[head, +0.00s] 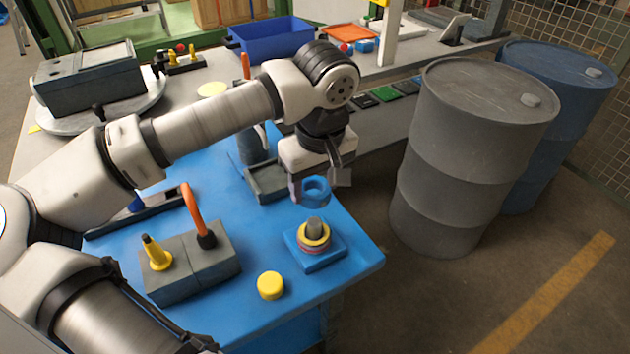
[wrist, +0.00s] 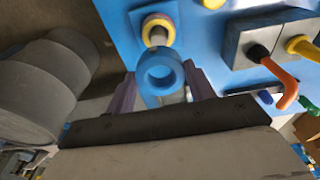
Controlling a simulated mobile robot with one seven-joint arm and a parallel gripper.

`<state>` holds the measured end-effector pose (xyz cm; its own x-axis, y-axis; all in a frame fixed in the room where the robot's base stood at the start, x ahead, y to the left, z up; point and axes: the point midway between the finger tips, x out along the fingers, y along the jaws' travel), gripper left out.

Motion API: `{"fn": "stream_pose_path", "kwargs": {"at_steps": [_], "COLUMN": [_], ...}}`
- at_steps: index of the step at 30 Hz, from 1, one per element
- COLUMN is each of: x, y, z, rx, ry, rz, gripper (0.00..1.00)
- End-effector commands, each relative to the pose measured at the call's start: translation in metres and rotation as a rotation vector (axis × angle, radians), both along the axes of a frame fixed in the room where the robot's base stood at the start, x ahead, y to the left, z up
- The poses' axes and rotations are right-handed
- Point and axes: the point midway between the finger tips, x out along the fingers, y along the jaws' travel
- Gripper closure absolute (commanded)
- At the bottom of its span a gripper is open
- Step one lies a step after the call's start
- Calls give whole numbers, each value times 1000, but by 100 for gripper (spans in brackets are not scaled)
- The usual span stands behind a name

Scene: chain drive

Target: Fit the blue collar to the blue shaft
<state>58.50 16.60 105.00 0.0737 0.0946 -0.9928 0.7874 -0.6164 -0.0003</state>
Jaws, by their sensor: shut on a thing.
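My gripper (head: 318,186) is shut on the blue collar (head: 316,201), a thick ring, and holds it above the table near its right edge. In the wrist view the collar (wrist: 160,91) sits between my two fingers (wrist: 162,86), its hole open and empty. Just below it in the head view stands a short grey shaft (head: 314,225) on a blue square base (head: 332,257). A yellow ring (head: 325,237) and a reddish ring (head: 313,250) are around the shaft. The collar is apart from the shaft, which also shows in the wrist view (wrist: 157,38).
A loose yellow cap (head: 270,286) lies on the blue table (head: 235,322). A grey block (head: 190,285) with a yellow cone and an orange-handled tool stands to the left. A grey tray (head: 268,184) lies behind. Grey (head: 465,150) and blue drums stand right of the table.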

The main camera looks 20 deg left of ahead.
Motion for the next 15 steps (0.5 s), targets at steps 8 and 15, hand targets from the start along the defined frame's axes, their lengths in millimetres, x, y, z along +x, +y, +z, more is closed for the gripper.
{"fn": "stream_pose_path", "kwargs": {"at_steps": [8,15], "x": [0,0], "y": [-1,-1], "z": [-17,-41], "rx": [1,1], "ry": [0,0], "rz": [-2,-2], "gripper": [83,83]}}
